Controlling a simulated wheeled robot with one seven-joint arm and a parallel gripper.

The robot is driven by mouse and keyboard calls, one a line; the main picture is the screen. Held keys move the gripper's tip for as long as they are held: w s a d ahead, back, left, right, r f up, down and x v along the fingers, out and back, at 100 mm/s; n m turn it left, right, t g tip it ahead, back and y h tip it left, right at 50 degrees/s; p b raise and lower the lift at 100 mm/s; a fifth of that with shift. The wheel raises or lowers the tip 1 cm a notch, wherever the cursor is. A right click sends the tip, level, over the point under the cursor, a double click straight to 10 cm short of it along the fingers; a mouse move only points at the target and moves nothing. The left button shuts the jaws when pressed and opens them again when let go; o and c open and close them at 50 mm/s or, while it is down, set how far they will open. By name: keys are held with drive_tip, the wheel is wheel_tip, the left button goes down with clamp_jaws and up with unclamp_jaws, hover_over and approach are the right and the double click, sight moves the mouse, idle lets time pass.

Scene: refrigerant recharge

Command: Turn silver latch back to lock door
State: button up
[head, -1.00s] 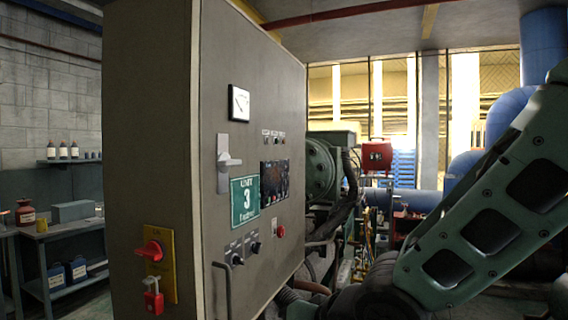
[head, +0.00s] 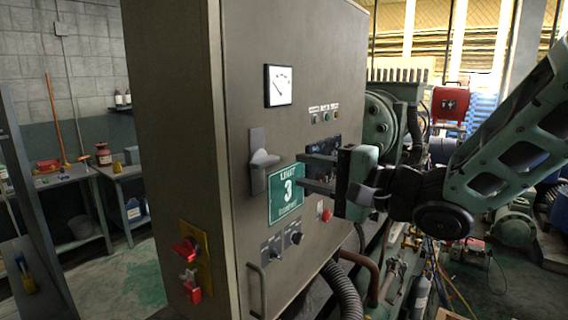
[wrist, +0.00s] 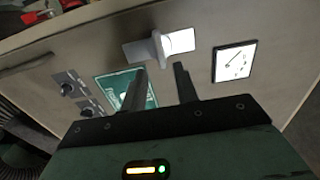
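The silver latch (head: 258,162) is on the grey cabinet door, left of the green "3" sign. Its plate stands upright and its handle sticks out across the plate. In the wrist view, the latch (wrist: 160,47) is just beyond my fingertips, its handle crossing the bright plate. My gripper (head: 303,172) is in front of the door, to the right of the latch and over the sign's edge in the head view. Its two fingers are apart with nothing between them. In the wrist view, the open gripper (wrist: 160,68) points toward the latch handle without visible contact.
The cabinet door (head: 235,110) looks shut. It bears a gauge (head: 279,86), the green sign (head: 286,196), knobs (head: 294,238) and a handle (head: 256,290). A red switch (head: 187,251) on a yellow plate is on the cabinet's side. Machinery and hoses (head: 338,285) crowd the right.

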sight(271, 163)
drive_tip(key=x, duration=0.6)
drive_tip(key=shift+w+a, duration=0.1)
drive_tip(key=shift+a, duration=0.1)
drive_tip(key=shift+w+a, duration=0.15)
drive_tip(key=shift+a, duration=0.05)
drive_tip(key=shift+c, duration=0.3)
drive_tip(key=c, duration=0.6)
drive_tip(key=shift+d, duration=0.1)
drive_tip(key=shift+r+m+p, duration=0.1)
drive_tip(key=shift+m+p, duration=1.5)
drive_tip(key=shift+m, duration=0.7)
